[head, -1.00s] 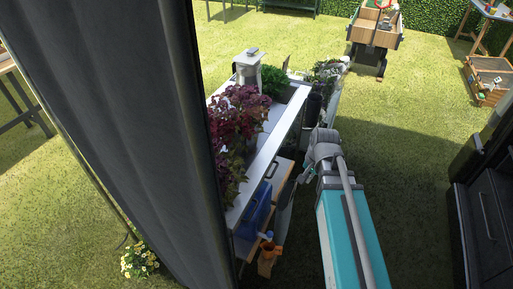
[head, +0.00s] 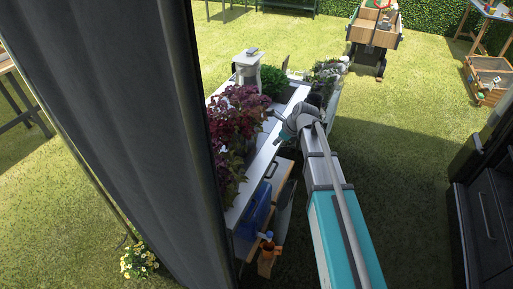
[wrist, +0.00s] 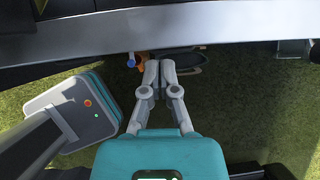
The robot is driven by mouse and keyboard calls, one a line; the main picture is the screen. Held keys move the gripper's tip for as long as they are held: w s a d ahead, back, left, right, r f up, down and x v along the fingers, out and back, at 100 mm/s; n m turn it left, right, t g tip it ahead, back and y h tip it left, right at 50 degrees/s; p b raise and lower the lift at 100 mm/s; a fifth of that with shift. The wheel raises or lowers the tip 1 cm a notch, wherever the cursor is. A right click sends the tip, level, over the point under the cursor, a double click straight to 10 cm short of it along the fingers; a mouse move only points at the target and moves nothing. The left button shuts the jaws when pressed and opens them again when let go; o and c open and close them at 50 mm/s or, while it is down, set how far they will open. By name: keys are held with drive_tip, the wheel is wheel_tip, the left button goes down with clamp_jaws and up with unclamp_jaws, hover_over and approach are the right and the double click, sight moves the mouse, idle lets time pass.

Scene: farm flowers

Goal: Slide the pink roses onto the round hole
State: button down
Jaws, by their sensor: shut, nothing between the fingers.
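I cannot make out pink roses or a round hole for certain in either view. Dark purple-red leafy plants (head: 238,112) stand on the long grey table (head: 262,160) in the head view. My gripper (wrist: 159,66) is shut and empty in the wrist view. Its fingertips are just short of the table's pale edge (wrist: 100,66) in that picture. The dark curtain hides the left part of the table.
A green plant (head: 272,82) and a white-grey device (head: 248,68) stand at the table's far end. White flowers (head: 328,70) are beyond on the right. An orange item (head: 268,252) is below the table. Open grass (head: 400,150) lies right of my arm.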

sight(251, 147)
drive_tip(key=shift+w+a+r+m, duration=0.1)
drive_tip(key=shift+w+a+m, duration=0.3)
drive_tip(key=shift+m, duration=0.1)
drive_tip(key=b+x, duration=0.8)
drive_tip(key=x, duration=0.2)
drive_tip(key=shift+b, duration=0.4)
drive_tip(key=shift+w+a, duration=0.45)
drive_tip(key=shift+a, duration=0.45)
drive_tip(key=shift+w+a, duration=0.5)
drive_tip(key=shift+a, duration=0.35)
drive_tip(key=shift+w+a, duration=0.25)
drive_tip(key=shift+a, duration=0.2)
drive_tip(key=w+a, duration=0.1)
drive_tip(key=a, duration=0.2)
drive_tip(key=w+a, duration=0.2)
drive_tip(key=a, duration=0.1)
drive_tip(key=w+a, duration=0.1)
drive_tip(key=a, duration=0.2)
drive_tip(key=shift+w, duration=0.25)
